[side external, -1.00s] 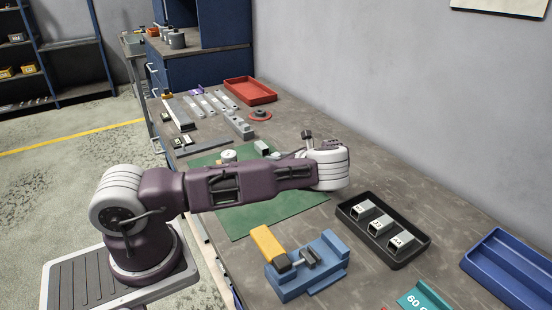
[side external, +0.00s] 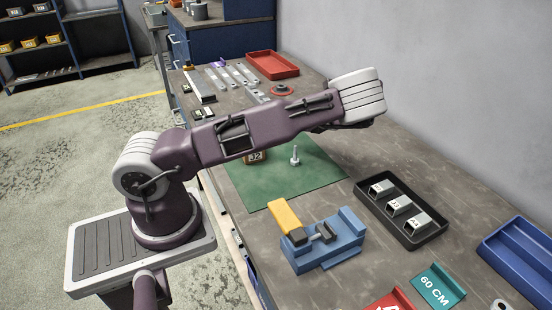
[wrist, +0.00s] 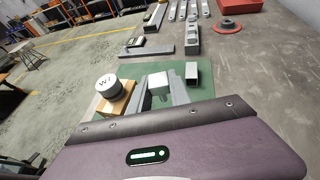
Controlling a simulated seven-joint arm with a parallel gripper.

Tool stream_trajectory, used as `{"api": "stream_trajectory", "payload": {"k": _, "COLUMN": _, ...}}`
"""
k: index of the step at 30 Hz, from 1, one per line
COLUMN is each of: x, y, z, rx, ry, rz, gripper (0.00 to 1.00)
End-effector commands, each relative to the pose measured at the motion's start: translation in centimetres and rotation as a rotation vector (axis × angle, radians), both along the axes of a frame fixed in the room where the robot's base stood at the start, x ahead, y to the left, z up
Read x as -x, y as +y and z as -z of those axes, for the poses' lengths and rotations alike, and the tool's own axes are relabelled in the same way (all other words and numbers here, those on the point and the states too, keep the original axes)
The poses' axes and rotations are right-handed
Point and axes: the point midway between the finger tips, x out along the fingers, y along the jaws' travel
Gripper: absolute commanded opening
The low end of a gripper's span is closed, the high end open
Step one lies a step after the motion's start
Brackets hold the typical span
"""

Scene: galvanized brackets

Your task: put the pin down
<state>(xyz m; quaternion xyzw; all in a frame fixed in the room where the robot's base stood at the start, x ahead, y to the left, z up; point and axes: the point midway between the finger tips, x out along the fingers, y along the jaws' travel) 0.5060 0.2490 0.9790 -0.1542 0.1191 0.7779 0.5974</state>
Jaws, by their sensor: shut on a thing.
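In the wrist view the fingers of my gripper (wrist: 160,92) are shut on a pale, blocky piece, which I take as the top of the pin (wrist: 157,81). In the side view the pin (side external: 295,157) shows as a slim light-grey upright piece below my forearm, over the green mat (side external: 266,190). My forearm and wrist hide the fingers there. I cannot tell whether the pin's lower end touches the mat.
Left of my gripper, a wooden block (wrist: 116,105) bears a white-topped round weight (wrist: 109,86). A grey block (wrist: 192,71) stands beyond on the right. Nearer the side camera are a blue vise (side external: 327,246) and a black tray (side external: 418,238) of brackets. The mat's near part is clear.

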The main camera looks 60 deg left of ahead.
Motion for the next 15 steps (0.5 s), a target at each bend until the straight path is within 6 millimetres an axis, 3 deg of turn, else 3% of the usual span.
{"api": "stream_trajectory", "payload": {"k": 6, "x": 8.1, "y": -6.8, "z": 0.3, "rx": 0.005, "ry": 0.004, "rz": -0.114, "gripper": 0.0}}
{"api": "stream_trajectory", "payload": {"k": 9, "x": 11.4, "y": -9.2, "z": -0.2, "rx": 0.005, "ry": 0.003, "rz": -0.13, "gripper": 0.0}}
{"api": "stream_trajectory", "payload": {"k": 13, "x": 13.8, "y": -10.7, "z": -0.7, "rx": 0.001, "ry": 0.003, "rz": -0.132, "gripper": 0.0}}
{"api": "stream_trajectory", "payload": {"k": 15, "x": 14.2, "y": -10.9, "z": 0.4, "rx": -0.002, "ry": 0.004, "rz": -0.131, "gripper": 0.0}}
